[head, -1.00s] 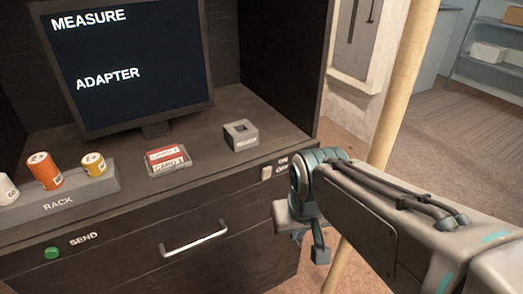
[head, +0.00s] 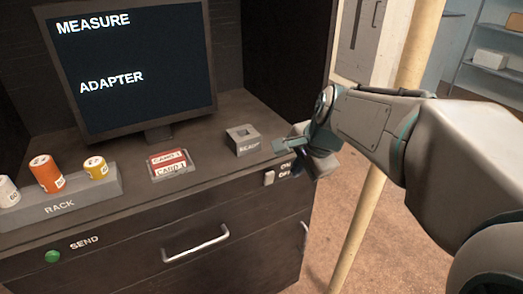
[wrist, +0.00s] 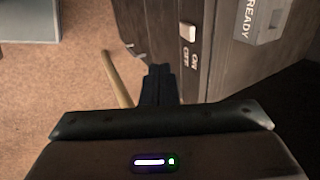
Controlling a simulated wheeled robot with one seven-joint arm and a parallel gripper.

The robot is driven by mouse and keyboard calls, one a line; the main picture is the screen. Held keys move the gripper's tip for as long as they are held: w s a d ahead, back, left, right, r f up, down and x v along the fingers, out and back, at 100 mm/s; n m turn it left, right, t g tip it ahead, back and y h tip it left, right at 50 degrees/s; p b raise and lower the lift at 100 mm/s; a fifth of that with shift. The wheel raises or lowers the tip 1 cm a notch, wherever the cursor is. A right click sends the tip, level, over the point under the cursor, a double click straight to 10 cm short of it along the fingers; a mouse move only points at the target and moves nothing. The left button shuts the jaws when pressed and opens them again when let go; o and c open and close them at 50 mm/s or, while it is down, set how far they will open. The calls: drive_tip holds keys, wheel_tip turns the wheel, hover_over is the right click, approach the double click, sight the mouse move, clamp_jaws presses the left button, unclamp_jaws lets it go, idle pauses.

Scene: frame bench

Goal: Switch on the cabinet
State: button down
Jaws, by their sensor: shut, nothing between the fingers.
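The dark wooden cabinet (head: 130,250) has a small white switch (head: 270,178) on its front face near the right edge, beside the labels ON and OFF. The switch also shows in the wrist view (wrist: 188,33), above and right of my fingertips. I cannot tell which way it is set. My gripper (wrist: 160,70) is shut and empty, with its dark fingers close together. It is near the cabinet's front right corner, apart from the switch. In the head view my wrist partly hides the fingers.
A monitor (head: 130,90) reads MEASURE ADAPTER. On the top are a rack (head: 60,207) with several cylinders, a card holder (head: 171,165) and a grey READY block (head: 243,140). A green SEND button (head: 53,256) and drawer handle (head: 195,243) are in front. A pole (head: 372,205) stands right.

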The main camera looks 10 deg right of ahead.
sight(269, 178)
drive_tip(key=w+a+f, duration=0.1)
drive_tip(key=w+f, duration=0.4)
drive_tip(key=w+a+f, duration=0.1)
drive_tip(key=w+f, duration=0.2)
drive_tip(key=shift+a+f, duration=0.1)
drive_tip(key=shift+a, duration=0.2)
idle(0.3)
